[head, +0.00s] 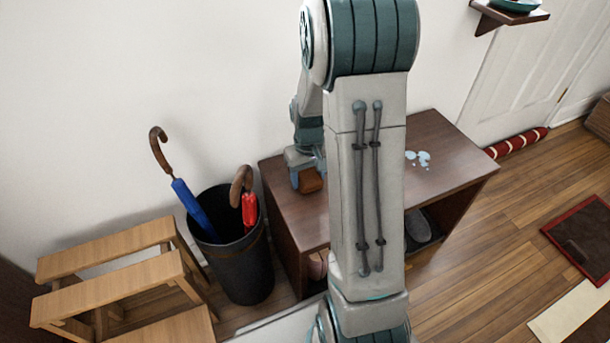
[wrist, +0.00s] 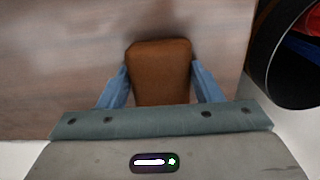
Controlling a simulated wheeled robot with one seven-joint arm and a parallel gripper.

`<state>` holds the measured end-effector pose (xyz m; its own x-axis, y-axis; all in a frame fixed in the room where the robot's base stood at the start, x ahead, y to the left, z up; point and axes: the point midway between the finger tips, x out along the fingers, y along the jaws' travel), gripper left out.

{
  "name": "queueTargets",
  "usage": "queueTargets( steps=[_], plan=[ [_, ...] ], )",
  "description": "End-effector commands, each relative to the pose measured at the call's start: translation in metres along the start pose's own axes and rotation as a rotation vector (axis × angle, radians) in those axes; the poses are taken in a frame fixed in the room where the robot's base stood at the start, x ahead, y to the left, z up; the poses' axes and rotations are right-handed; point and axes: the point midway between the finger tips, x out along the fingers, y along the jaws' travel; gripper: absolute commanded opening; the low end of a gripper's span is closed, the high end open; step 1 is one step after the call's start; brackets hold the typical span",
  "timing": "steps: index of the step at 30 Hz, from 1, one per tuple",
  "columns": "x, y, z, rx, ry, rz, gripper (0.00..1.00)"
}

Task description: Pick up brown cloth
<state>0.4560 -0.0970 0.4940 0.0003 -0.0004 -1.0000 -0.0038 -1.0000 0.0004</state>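The brown cloth (wrist: 160,72) looks like a thick folded pad with rounded corners. In the wrist view it lies between the two blue-grey fingers of my gripper (wrist: 160,85). The fingertips meet its left and right sides with no clear gap, so my gripper looks shut on it. In the head view the cloth (head: 311,181) shows at the end of my gripper (head: 305,172), over the left part of the dark wooden bench (head: 455,165). I cannot tell whether it rests on the top or is slightly raised. My arm hides the middle of the bench.
A pale blue spill (head: 418,157) is on the bench's right part. A black bin (head: 238,268) with a blue umbrella (head: 195,212) and a red one (head: 249,210) stands left of the bench; the bin rim also shows in the wrist view (wrist: 262,62). A wooden step stool (head: 110,300) is farther left.

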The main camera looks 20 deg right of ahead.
Motion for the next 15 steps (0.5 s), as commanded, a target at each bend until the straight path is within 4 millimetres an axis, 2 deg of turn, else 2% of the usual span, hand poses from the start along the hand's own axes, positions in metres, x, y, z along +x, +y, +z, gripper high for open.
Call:
queueTargets(
  steps=[2,11,15],
  plan=[
    [-0.0001,-0.0002,0.0,0.0,0.0,0.0,0.36],
    [-0.0013,-0.0002,-0.0001,0.0,0.0,0.0,0.36],
    [-0.0094,-0.0001,-0.0003,0.0,0.001,0.0,0.36]
  ],
)
